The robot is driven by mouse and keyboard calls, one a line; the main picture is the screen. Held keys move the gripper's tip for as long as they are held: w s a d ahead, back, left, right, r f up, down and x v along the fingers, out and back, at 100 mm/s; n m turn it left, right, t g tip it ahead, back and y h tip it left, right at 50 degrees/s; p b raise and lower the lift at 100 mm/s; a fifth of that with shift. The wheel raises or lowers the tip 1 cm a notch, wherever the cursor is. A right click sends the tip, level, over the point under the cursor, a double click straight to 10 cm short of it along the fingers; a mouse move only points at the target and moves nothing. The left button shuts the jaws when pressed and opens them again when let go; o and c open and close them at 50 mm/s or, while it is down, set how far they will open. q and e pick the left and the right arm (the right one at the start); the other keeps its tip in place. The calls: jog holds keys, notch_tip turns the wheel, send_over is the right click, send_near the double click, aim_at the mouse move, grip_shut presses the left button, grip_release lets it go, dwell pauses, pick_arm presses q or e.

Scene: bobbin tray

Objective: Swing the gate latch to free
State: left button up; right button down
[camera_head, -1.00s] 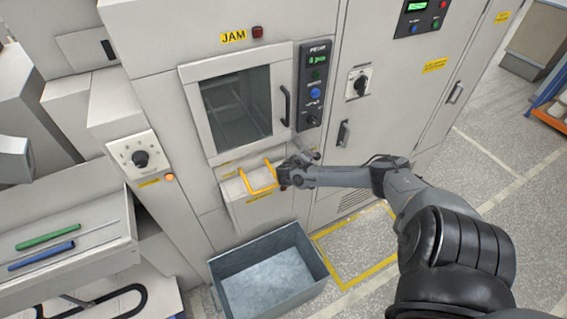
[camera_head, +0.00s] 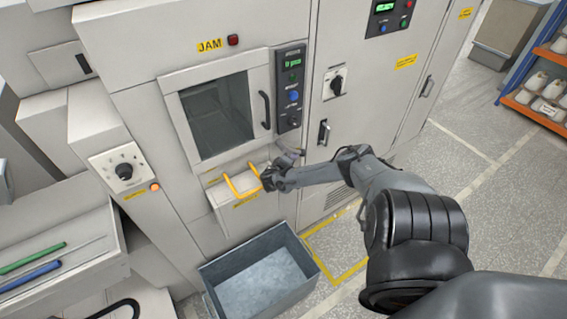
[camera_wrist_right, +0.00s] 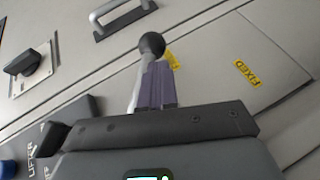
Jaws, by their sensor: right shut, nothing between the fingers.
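A grey lever with a black ball knob (camera_wrist_right: 152,45), which I take to be the gate latch, stands out from the machine front in the right wrist view. A yellow label reading FIXED (camera_wrist_right: 247,73) is to its right; another yellow label is partly hidden behind the knob. My right gripper (camera_wrist_right: 156,85) is shut and empty, its fingers right beside the lever; I cannot tell whether they touch it. The lever is hard to make out there. My left gripper is out of view.
A grey open bin (camera_head: 213,285) stands on the floor below the chute. A control panel (camera_head: 290,88) and a black door handle (camera_head: 266,110) are above my gripper. A dial box (camera_head: 122,170) is at the left. Open floor lies to the right.

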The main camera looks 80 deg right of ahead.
aim_at(294, 151)
notch_tip(294, 151, up, 5)
jog(key=shift+s+a+f+p, duration=0.15)
jog(key=shift+f+p, duration=0.05)
jog(key=shift+p, duration=0.45)
jog(key=s+a+r+p, duration=0.2)
jog(key=s+r+p, duration=0.3)
jog(key=s, duration=0.6)
jog(key=shift+r, duration=0.7)
